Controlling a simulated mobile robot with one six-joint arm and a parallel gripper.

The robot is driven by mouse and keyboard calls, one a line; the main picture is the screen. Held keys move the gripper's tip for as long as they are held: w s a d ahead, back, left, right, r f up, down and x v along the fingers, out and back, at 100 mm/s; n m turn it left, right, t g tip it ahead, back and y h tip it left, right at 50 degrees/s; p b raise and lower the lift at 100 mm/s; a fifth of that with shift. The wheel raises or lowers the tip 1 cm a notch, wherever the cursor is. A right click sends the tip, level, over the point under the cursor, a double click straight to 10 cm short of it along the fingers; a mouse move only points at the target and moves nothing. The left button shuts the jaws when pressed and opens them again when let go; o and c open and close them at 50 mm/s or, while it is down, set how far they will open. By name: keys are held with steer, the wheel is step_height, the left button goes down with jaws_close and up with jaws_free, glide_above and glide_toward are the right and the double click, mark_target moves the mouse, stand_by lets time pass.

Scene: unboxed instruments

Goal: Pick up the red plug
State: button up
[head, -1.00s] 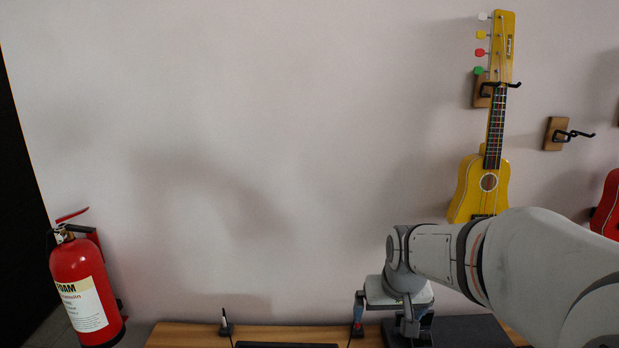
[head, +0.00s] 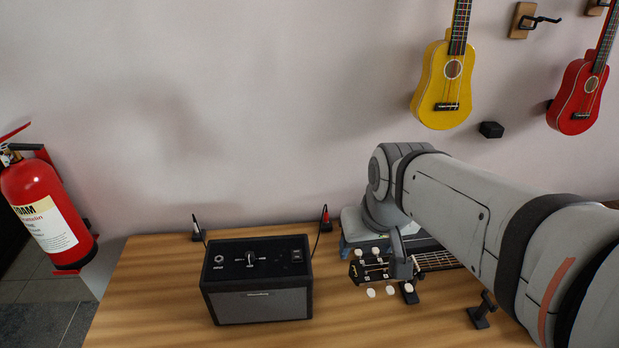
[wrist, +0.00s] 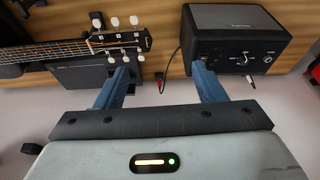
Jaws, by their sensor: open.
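The red plug (head: 325,212) stands upright in a small black holder at the back edge of the wooden table, with a black cable running from it toward the amplifier. It also shows in the wrist view (wrist: 161,86), small and between the two blue fingers. My gripper (wrist: 160,70) is open and empty, with the plug apart from both fingers. In the head view, my gripper (head: 362,240) is just right of the plug, partly hidden by my arm.
A black amplifier (head: 258,305) stands front left of the plug. A black-and-white plug (head: 196,229) stands at the back left. A yellow ukulele (head: 440,95) and a red ukulele (head: 578,95) hang on the wall.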

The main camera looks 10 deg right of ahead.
steer(key=shift+n, duration=0.3)
steer(key=w+f, duration=0.1)
steer(key=w, duration=0.2)
steer(key=w+f+b, duration=0.1)
steer(key=w, duration=0.3)
steer(key=w+b, duration=0.1)
steer(key=w, duration=0.3)
steer(key=shift+f, duration=0.4)
steer(key=c, duration=0.5)
steer(key=shift+o, duration=0.2)
steer(key=n+y+b, duration=0.1)
steer(key=n+b, duration=0.1)
steer(key=b, duration=0.5)
glide_above(327, 213)
steer(key=s+d, duration=0.1)
steer(key=s, duration=0.2)
step_height(327, 213, down, 24)
steer(key=f, duration=0.1)
steer(key=shift+t, duration=0.4)
steer(key=shift+w+a+p+x, duration=0.1)
steer(key=shift+w+p+x, duration=0.1)
steer(key=shift+x, duration=1.05)
steer(key=shift+w+a+p+x, duration=0.1)
steer(key=shift+p+x, duration=0.05)
steer(key=shift+x, duration=1.1)
steer(key=shift+w+p+x, duration=0.1)
steer(key=shift+p+x, duration=0.1)
steer(key=shift+x, duration=1.05)
